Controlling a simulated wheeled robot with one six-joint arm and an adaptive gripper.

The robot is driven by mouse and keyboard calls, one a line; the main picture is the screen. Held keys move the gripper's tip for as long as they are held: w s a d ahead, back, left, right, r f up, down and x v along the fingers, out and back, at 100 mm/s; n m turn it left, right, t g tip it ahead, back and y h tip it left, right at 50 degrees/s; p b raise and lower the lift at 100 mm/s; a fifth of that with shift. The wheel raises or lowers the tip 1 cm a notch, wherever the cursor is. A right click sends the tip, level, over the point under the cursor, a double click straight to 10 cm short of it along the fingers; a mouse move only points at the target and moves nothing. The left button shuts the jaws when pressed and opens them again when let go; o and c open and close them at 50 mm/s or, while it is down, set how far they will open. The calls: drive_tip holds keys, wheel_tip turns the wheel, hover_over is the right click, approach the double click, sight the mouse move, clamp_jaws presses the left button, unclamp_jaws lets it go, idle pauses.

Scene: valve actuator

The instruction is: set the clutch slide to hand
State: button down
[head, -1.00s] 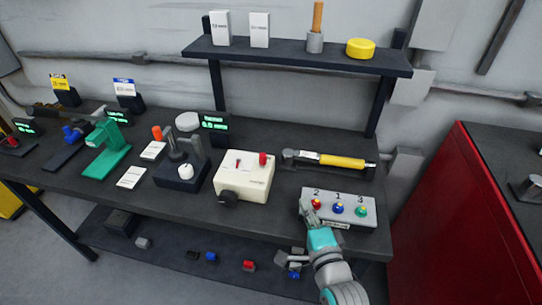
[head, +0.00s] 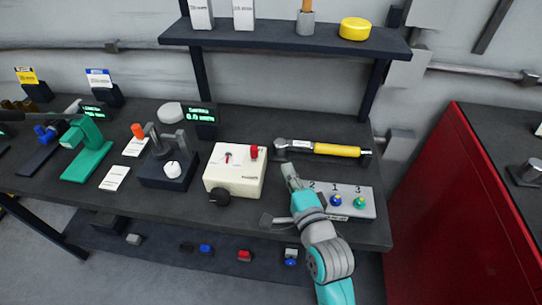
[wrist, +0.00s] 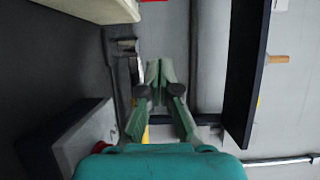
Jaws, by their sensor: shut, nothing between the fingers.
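The cream valve actuator box (head: 235,170) stands on the bench, left of my gripper. It has a black knob (head: 219,198) on its front, a small red lever (head: 228,156) in a slot on top, and a red knob (head: 254,152) at its top right. I cannot tell which of these is the clutch slide, and no hand label is readable. My gripper (head: 290,170) is shut and empty, right of the box and apart from it. In the wrist view my gripper's fingers (wrist: 160,68) are together, and the box edge (wrist: 110,8) shows at the top left.
A grey panel (head: 350,210) with numbered buttons lies under my arm, which hides part of it. A yellow-handled torque wrench (head: 337,150) lies behind. A dark shelf (head: 290,42) hangs above the bench. A dial stand (head: 170,170) is left of the box.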

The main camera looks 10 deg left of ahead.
sight(257, 153)
drive_tip(key=x, duration=0.3)
drive_tip(key=a+x, duration=0.1)
drive_tip(key=x, duration=0.5)
drive_tip(key=shift+s+a, duration=0.35)
drive_tip(key=shift+a, duration=0.1)
drive_tip(key=shift+s+a, duration=0.6)
drive_tip(key=shift+s, duration=0.05)
drive_tip(key=s, duration=0.4)
drive_tip(key=shift+s+a, duration=0.1)
drive_tip(key=shift+s, duration=0.05)
